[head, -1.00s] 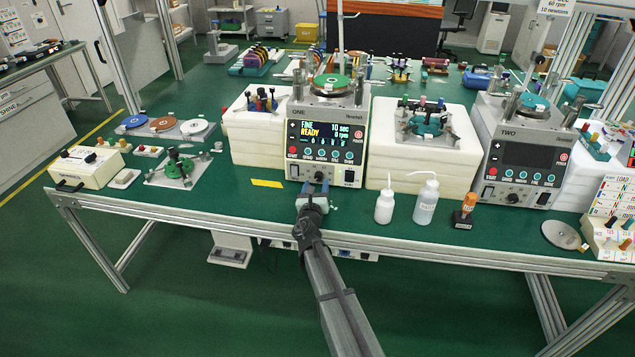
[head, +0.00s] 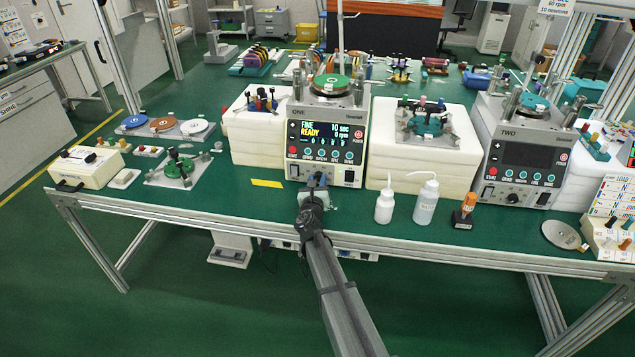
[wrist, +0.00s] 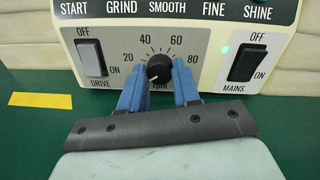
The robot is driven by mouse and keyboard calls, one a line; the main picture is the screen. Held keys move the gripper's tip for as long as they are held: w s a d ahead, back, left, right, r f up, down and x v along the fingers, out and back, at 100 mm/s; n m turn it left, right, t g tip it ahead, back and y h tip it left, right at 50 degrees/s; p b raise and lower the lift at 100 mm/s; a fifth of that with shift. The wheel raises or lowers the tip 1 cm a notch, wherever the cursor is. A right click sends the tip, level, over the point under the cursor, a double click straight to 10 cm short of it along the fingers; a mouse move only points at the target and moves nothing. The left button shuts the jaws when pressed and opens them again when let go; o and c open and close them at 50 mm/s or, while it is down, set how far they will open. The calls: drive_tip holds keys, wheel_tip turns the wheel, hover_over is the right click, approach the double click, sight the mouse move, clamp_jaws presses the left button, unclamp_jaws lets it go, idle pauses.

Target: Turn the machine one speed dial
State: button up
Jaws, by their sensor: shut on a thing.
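Machine one (head: 326,140) stands at the middle of the bench, its lit screen (head: 326,131) reading FINE READY, 10 sec and what looks like 0 rpm. Its black speed dial (wrist: 159,68) sits low on the front panel, inside a printed scale from 20 to 80 with rpm below. A small pale mark shows on the dial's lower left. My gripper (wrist: 160,80) has its blue fingers on either side of the dial and is shut on it. In the head view my gripper (head: 316,183) hides the dial.
The drive switch (wrist: 91,58) is left of the dial and the mains switch (wrist: 248,63), beside a green light, is right. White bottles (head: 384,207) and an orange-handled stamp (head: 465,210) stand to the right. A yellow strip (head: 267,183) lies on clear bench at left.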

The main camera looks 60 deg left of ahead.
drive_tip(key=shift+c, duration=1)
drive_tip(key=m, duration=0.4)
drive_tip(key=shift+m, duration=0.3)
drive_tip(key=shift+f+m+t, duration=0.1)
drive_tip(key=shift+m+t, duration=0.2)
drive_tip(key=shift+m, duration=1.8)
drive_tip(key=o, duration=1.1)
drive_tip(key=shift+c, duration=0.2)
